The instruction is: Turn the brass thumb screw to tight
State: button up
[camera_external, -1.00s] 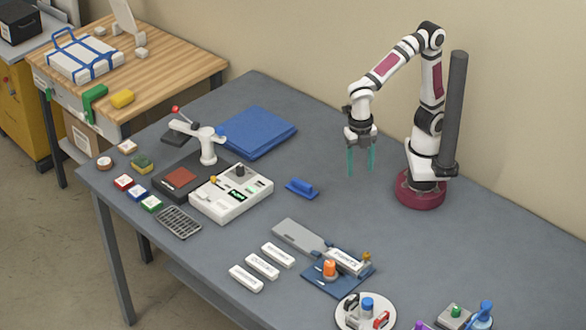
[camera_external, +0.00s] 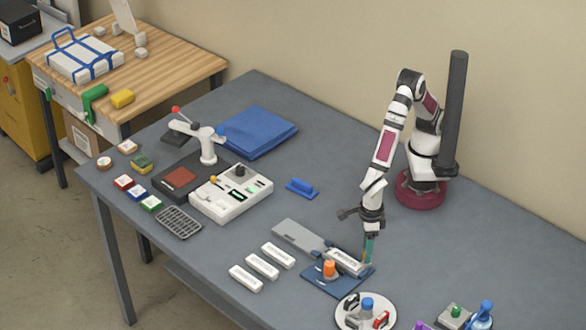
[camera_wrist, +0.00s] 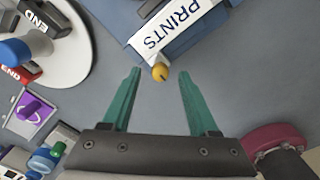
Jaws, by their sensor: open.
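The brass thumb screw (camera_wrist: 160,72) sits at the end of a white block marked PRINTS (camera_wrist: 178,24), on a blue base. In the wrist view it lies just ahead of my open gripper (camera_wrist: 158,80), roughly midway between the two teal fingertips and not gripped. In the external view my gripper (camera_external: 369,250) points down at the right end of the PRINTS block (camera_external: 348,261). The screw is mostly hidden there behind the fingers. How tight the screw is cannot be told.
An orange knob (camera_external: 329,268) stands on the blue base plate (camera_external: 318,281) close by. A round white tray (camera_external: 343,317) with a blue-topped part is in front. Several white labelled blocks (camera_external: 262,266) lie left.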

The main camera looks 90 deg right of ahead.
jog(key=shift+f, duration=0.35)
grip_shut()
